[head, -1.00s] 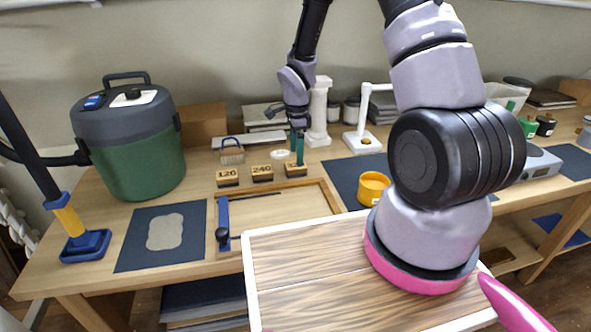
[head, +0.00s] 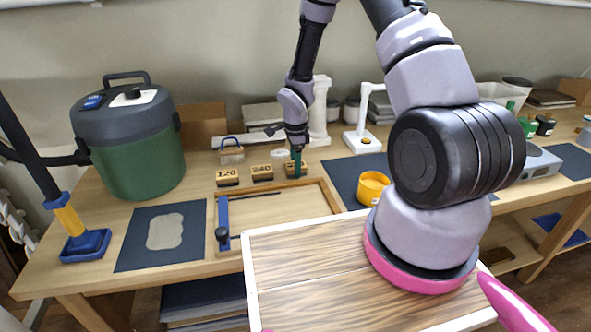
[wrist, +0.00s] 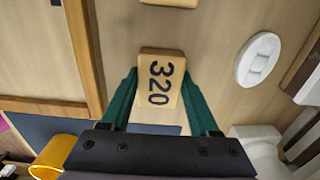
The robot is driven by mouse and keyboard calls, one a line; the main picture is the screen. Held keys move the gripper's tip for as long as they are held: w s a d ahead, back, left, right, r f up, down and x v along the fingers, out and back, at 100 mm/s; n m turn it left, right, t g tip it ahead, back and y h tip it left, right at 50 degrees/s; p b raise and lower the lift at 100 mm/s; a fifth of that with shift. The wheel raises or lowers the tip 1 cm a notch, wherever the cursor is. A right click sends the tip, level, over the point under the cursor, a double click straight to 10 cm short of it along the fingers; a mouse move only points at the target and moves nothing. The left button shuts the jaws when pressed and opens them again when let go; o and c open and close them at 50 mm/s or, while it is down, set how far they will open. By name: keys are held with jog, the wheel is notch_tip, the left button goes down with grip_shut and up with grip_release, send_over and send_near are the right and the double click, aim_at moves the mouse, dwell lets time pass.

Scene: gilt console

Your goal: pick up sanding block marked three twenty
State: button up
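The sanding block marked 320 (wrist: 152,64) is tan with dark digits and lies on the bench between my gripper's fingers in the wrist view. In the head view, the block (head: 288,171) is at the right end of a row of blocks, partly hidden by a finger. My gripper (wrist: 160,78) has green fingers, one on each side of the block, seemingly slightly apart from it. In the head view, my gripper (head: 296,166) points down at the block. The blocks marked 120 (head: 227,177) and 240 (head: 262,173) stand to its left.
A wooden frame tray (head: 275,223) with a blue-handled tool lies in front of the blocks. A white oval piece (wrist: 259,58) lies beside the 320 block. A yellow cup (head: 372,188) stands on a dark mat to the right. A white post (head: 319,112) stands behind my gripper.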

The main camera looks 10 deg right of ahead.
jog(key=shift+c, duration=0.3)
jog(key=shift+r, duration=0.4)
notch_tip(320, 180, up, 9)
jog(key=shift+r, duration=0.1)
